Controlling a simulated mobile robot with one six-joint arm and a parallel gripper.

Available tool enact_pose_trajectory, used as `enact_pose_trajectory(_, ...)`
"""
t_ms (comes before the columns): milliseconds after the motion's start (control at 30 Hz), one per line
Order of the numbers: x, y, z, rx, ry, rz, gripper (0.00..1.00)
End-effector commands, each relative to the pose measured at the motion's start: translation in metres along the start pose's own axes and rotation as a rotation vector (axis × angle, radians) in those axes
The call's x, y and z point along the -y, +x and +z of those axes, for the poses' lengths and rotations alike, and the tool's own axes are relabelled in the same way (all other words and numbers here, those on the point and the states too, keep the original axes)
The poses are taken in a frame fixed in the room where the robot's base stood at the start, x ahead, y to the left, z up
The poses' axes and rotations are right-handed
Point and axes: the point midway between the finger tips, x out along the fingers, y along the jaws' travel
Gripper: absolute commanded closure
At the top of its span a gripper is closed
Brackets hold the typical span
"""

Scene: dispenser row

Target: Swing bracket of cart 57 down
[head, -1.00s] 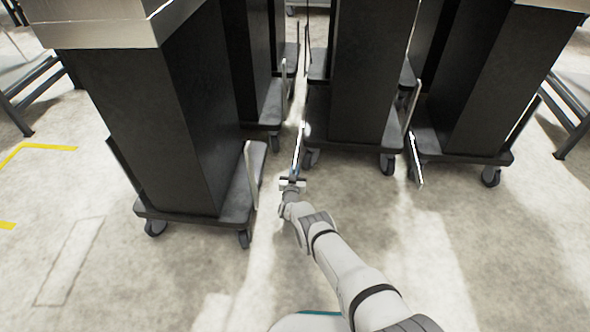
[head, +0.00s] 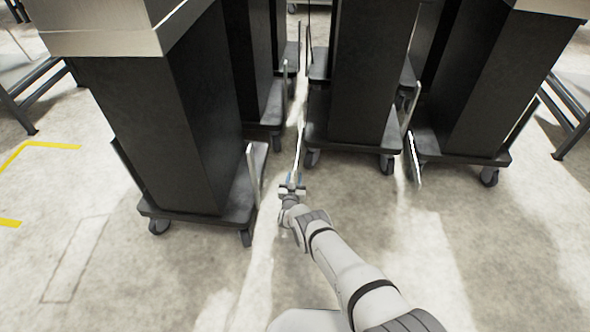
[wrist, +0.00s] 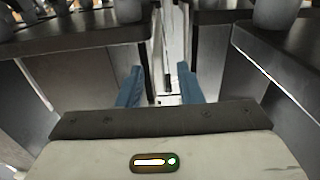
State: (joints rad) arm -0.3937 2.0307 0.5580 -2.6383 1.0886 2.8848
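No cart number can be read, so I cannot tell which cart is 57. A thin pale metal bracket (head: 299,148) slants along the left side of the middle cart (head: 352,138), its near end close to my gripper (head: 292,183). In the wrist view a narrow pale upright strip (wrist: 172,55), probably this bracket, shows beyond and between the blue fingers of my gripper (wrist: 160,88). The fingers stand apart with a gap between them. I cannot tell whether either finger touches the strip.
A left cart (head: 195,211) with a raised side bar (head: 254,170) stands close to my gripper. A right cart (head: 460,150) has a bar (head: 414,160) hanging low at its left side. More carts stand behind. The floor in front is clear.

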Motion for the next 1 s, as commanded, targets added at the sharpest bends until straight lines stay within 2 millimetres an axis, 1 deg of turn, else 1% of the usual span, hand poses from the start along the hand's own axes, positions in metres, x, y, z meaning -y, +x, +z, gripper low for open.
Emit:
enact_pose_trajectory(33, 0.0, -0.009, -0.005, 0.004, -0.001, -0.001, 0.67)
enact_pose_trajectory(133, -0.001, -0.022, -0.004, 0.003, -0.001, 0.0, 0.67)
enact_pose_trajectory(300, -0.001, -0.037, -0.001, 0.002, 0.0, 0.001, 0.67)
enact_pose_trajectory(1000, -0.001, -0.039, 0.001, 0.001, 0.0, 0.001, 0.67)
